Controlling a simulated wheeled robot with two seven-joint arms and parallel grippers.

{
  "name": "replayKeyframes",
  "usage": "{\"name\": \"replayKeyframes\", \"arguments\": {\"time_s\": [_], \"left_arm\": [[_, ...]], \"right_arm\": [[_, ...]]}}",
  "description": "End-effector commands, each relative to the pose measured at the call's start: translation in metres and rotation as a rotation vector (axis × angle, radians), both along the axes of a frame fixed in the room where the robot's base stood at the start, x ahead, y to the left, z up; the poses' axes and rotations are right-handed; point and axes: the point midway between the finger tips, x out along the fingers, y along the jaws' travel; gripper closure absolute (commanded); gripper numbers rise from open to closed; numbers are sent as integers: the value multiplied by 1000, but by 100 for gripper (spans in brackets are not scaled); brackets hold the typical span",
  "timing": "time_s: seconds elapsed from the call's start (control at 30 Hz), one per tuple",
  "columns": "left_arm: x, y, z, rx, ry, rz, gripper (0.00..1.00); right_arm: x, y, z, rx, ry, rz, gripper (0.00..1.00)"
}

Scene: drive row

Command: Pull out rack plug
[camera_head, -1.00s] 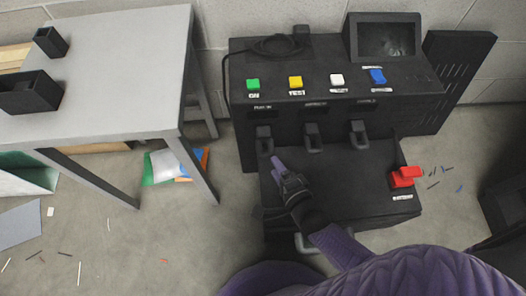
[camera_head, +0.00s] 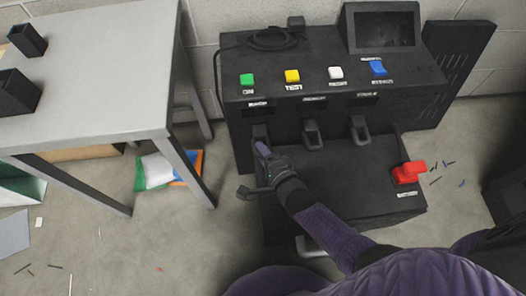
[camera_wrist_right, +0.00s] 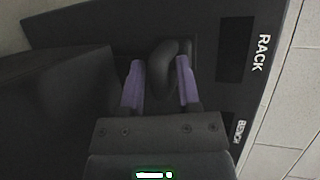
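The rack plug is a black looped handle (camera_wrist_right: 168,60) beside the RACK label (camera_wrist_right: 262,52) in the right wrist view. In the head view it is the leftmost of three plugs on the black console's front, its top (camera_head: 260,131) partly hidden by my gripper. My right gripper (camera_head: 262,147) is at this plug. In the right wrist view its two purple fingers (camera_wrist_right: 161,80) are apart, one on each side of the handle. The right finger looks very close to the handle; I cannot tell if it touches. My left gripper is not in view.
Two more plugs, the middle one (camera_head: 311,133) and the right one (camera_head: 359,130), sit to the right. Coloured switches (camera_head: 292,76) line the console top. A red battery switch (camera_head: 408,173) stands on the lower ledge. A grey table (camera_head: 95,85) is at left.

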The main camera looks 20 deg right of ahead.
Motion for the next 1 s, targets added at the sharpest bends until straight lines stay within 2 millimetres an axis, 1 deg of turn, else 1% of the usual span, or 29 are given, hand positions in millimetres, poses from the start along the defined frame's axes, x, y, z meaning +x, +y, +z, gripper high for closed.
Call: {"name": "replayKeyframes", "arguments": {"time_s": [0.03,0.07,0.1,0.17,1.0], "left_arm": [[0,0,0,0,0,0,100],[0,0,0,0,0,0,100],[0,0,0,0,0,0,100],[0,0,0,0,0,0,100],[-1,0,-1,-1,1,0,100]], "right_arm": [[0,0,0,0,2,0,72],[0,0,-1,0,2,0,78],[0,0,-1,0,2,0,87],[-1,0,-1,0,4,0,99],[-4,0,-5,-4,18,2,100]]}}
